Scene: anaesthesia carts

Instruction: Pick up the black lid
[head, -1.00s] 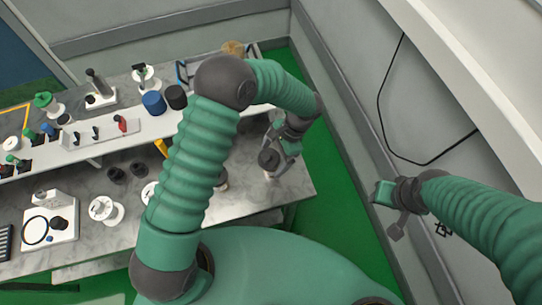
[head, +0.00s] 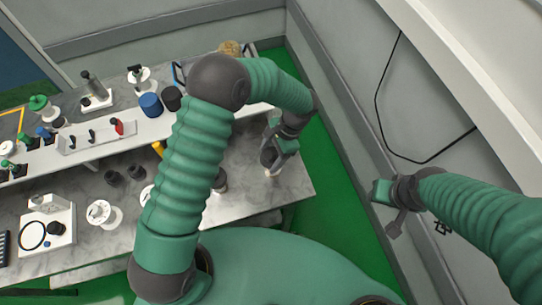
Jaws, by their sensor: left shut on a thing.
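My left gripper (head: 272,158) is at the right end of the marble table, shut on the black lid (head: 267,157), a small dark round piece that its fingers partly cover. A small pale container (head: 272,172) shows just below the fingers. I cannot tell whether the lid still touches it. My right gripper (head: 388,212) hangs in front of the grey wall at the right, away from the table. Its fingers are too small and angled to tell if they are open.
The marble table (head: 265,202) holds dark cups (head: 124,175), a white spool (head: 103,213), and a raised white shelf with a blue cylinder (head: 150,104) and a black cylinder (head: 171,98). My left arm hides its middle. Green floor (head: 335,205) is clear between table and wall.

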